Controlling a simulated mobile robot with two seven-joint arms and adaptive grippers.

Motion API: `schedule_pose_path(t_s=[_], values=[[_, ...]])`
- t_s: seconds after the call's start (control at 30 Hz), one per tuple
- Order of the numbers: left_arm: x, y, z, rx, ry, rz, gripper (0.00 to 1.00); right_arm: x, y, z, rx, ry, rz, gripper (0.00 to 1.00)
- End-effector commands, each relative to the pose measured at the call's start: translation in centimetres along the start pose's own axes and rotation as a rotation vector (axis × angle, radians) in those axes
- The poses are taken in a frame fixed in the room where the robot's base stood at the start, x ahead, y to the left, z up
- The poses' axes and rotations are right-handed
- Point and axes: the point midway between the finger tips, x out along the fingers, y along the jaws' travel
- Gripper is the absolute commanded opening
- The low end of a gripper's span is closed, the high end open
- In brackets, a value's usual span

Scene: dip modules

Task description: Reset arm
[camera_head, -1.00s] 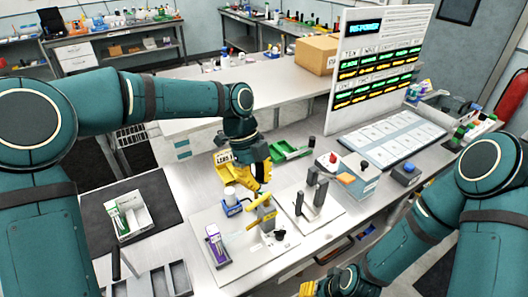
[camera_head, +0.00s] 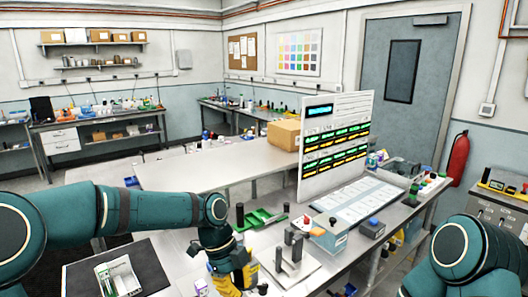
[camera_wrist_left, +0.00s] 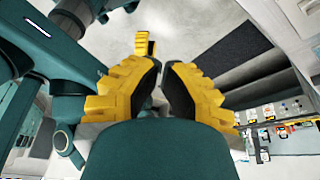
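My left arm comes in from the left in the head view and bends down at its elbow. My left gripper (camera_head: 236,284), yellow, hangs at the lower edge of the head view, over the near part of the workbench, its tips partly cut off. In the left wrist view its yellow fingers with black inner pads (camera_wrist_left: 164,80) lean toward each other with a narrow gap between them. Nothing shows in the gap, so it looks open and empty. My right arm shows at the lower right of the head view; its gripper is out of frame.
A grey fixture on a white plate (camera_head: 290,262) stands right of the left gripper. Beyond are a green tray (camera_head: 258,219), a display board (camera_head: 335,150), a white card mat (camera_head: 357,199) and a cardboard box (camera_head: 283,134). A white bin (camera_head: 118,276) sits on a dark mat (camera_head: 80,275).

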Motion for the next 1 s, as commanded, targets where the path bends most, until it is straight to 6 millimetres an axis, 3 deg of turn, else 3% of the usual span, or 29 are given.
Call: schedule_pose_path(t_s=[0.03,0.3,0.5,0.6,0.8,1.0], values=[[2.8,0.1,0.6,-0.084,0.017,-0.007,0.00,0.8,0.3,0.1,0.000,-0.001,0.001,0.47],[15.5,1.4,3.1,-0.696,0.113,-0.102,0.00,3.2,1.1,0.6,-0.002,-0.005,0.004,0.47],[25.4,5.1,5.5,-1.301,0.189,-0.175,0.00,5.4,1.9,1.1,-0.003,-0.011,0.007,0.47],[29.2,7.7,6.8,-1.597,0.220,-0.220,0.00,6.4,2.2,1.3,-0.003,-0.013,0.009,0.47],[33.4,12.1,8.6,-2.030,0.262,-0.313,0.00,7.7,2.7,1.5,-0.004,-0.016,0.011,0.47],[34.3,13.8,9.3,-2.185,0.283,-0.362,0.00,8.0,2.8,1.6,-0.005,-0.017,0.011,0.47]])
